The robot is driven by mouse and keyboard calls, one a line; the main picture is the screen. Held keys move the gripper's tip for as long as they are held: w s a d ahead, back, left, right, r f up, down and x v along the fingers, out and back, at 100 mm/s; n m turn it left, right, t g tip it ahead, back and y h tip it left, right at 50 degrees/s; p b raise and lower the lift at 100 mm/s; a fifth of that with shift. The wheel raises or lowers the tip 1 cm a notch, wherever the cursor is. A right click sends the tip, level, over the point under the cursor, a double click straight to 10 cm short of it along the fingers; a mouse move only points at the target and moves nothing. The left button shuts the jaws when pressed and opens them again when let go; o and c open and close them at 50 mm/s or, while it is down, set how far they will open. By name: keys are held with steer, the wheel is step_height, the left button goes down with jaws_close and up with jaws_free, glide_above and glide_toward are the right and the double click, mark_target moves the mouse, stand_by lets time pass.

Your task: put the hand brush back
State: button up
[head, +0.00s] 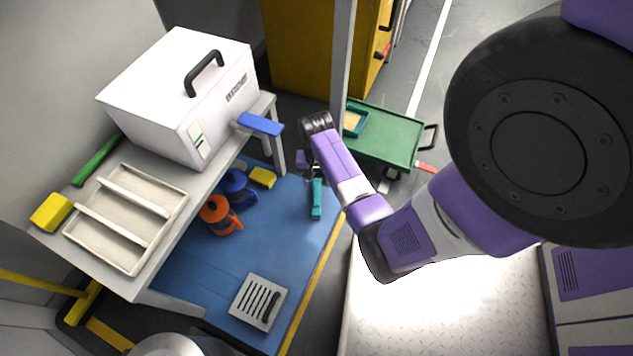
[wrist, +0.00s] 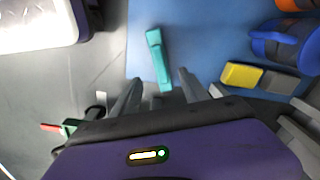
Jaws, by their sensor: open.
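A long teal piece, probably the hand brush (head: 317,200), lies on the blue floor mat; no bristles can be made out. In the wrist view the teal brush (wrist: 157,55) points away from my gripper (wrist: 160,84). My gripper is open, with one finger on each side of the brush's near end. I cannot tell whether they touch it or how high they are above it. In the head view my gripper (head: 315,172) is at the brush's far end, partly hidden by my arm.
A grey bench (head: 150,283) carries a white box (head: 180,90) and a divided tray (head: 130,266). A green cart (head: 390,145) stands behind my arm.

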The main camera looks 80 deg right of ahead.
steer(key=a+r+n+t+h, duration=0.25)
steer(key=a+n, duration=0.25)
steer(key=a, duration=0.4)
steer(key=a+r+n+t+h, duration=0.1)
steer(key=a+r+n+t, duration=0.3)
steer(key=a, duration=0.5)
steer(key=s+a+r+n+t+y, duration=0.1)
steer(key=a+r, duration=0.3)
steer(key=r, duration=0.5)
steer(key=s+a+r+n+t+y, duration=0.1)
steer(key=s+a+r+n+t, duration=0.1)
steer(key=r, duration=0.7)
steer(key=s+a+r+n+t+y, duration=0.1)
steer(key=s+a+r+n+t, duration=0.1)
steer(key=a+r+n+t, duration=0.2)
steer(key=a+r+t, duration=0.1)
steer(key=a+r, duration=0.2)
steer(key=r, duration=0.2)
steer(key=shift+s+a+r, duration=0.15)
steer(key=shift+a+r, duration=0.1)
steer(key=shift+r, duration=0.1)
steer(key=shift+t+y, duration=0.25)
